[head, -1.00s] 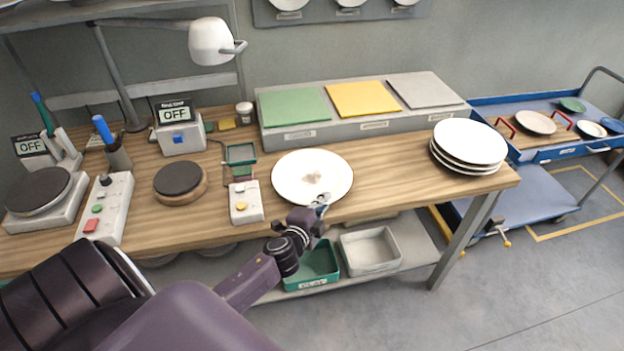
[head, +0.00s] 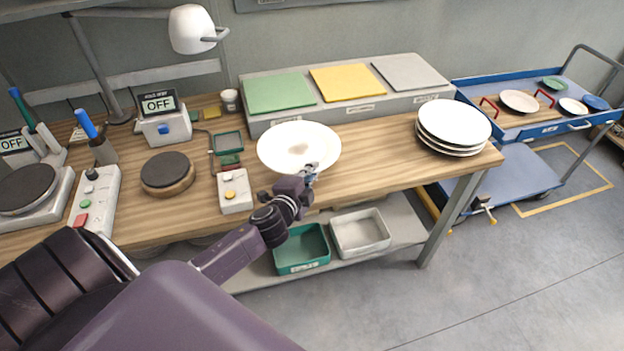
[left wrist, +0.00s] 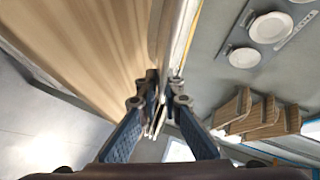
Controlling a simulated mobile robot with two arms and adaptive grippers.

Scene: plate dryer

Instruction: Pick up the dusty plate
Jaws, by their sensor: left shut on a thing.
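The dusty plate (head: 290,158) is white and round, with a faint brownish smudge near its middle. In the head view it appears raised a little above the wooden workbench (head: 385,165), near its front edge. My left gripper (head: 308,178) is shut on the plate's near right rim. In the left wrist view the fingers (left wrist: 160,95) close on the plate, whose thin pale edge (left wrist: 177,35) runs upward from them. The exact contact at the fingertips is hard to make out. My right gripper is in neither view.
A stack of white plates (head: 453,124) stands at the bench's right end. A button box (head: 235,192) is left of the plate. Behind are green (head: 278,93), yellow (head: 346,82) and grey pads (head: 410,72). A blue cart (head: 470,92) stands right.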

